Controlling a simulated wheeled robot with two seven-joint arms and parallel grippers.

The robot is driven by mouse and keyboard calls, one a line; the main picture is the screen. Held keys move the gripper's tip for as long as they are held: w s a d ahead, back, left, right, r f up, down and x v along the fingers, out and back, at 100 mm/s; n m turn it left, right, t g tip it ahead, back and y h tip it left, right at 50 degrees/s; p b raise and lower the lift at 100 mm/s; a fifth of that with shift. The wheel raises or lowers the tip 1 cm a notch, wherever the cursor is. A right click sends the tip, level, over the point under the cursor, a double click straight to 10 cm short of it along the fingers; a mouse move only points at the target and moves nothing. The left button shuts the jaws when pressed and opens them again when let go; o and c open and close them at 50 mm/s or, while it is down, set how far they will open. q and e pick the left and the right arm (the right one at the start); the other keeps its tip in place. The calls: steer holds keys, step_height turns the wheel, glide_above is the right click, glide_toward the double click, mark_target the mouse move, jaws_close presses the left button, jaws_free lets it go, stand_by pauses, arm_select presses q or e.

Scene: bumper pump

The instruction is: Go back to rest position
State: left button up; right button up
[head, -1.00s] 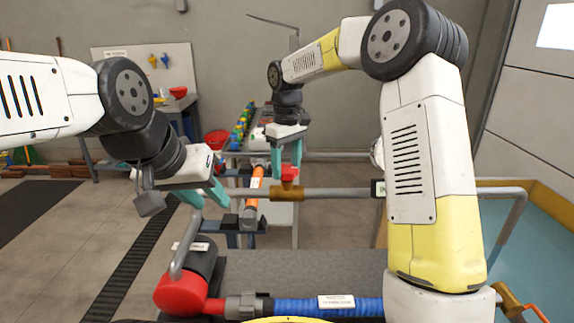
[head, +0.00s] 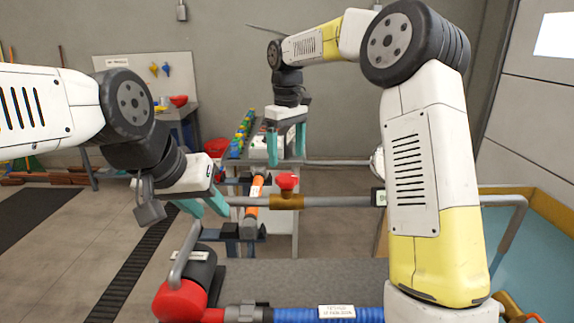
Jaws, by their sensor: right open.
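My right gripper (head: 286,153) is open and empty. It hangs fingers down, a little above and behind the red valve knob (head: 287,181) in the picture. That knob sits on a brass fitting (head: 287,202) in the grey horizontal pipe (head: 340,201). My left gripper (head: 209,209) has its two teal fingers apart, with nothing seen between them. It is near the top of the grey bent handle (head: 184,258) of the red and black pump (head: 180,301); whether they touch cannot be told.
A blue ribbed hose (head: 300,315) runs right from the pump. An orange tube (head: 257,187) passes below the grey pipe. A workbench (head: 178,112) stands at the back left, and a teal-floored bin (head: 537,235) at the right. The floor at left is open.

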steer(key=shift+r, duration=0.55)
steer(key=shift+s+d+r, duration=0.15)
steer(key=s+d+r+m+t, duration=0.3)
steer(key=s+d+r+m, duration=0.15)
steer(key=s+d, duration=0.65)
steer(key=s+d+f+m+t+y, duration=0.1)
steer(key=s+f+m, duration=0.1)
steer(key=s, duration=0.6)
steer(key=s+d+f+m+t+y, duration=0.1)
steer(key=s+d+f+m+t, duration=0.1)
steer(key=s, duration=0.6)
steer(key=shift+s+d+f, duration=0.2)
steer(key=shift+s+f, duration=0.1)
steer(key=shift+f, duration=0.15)
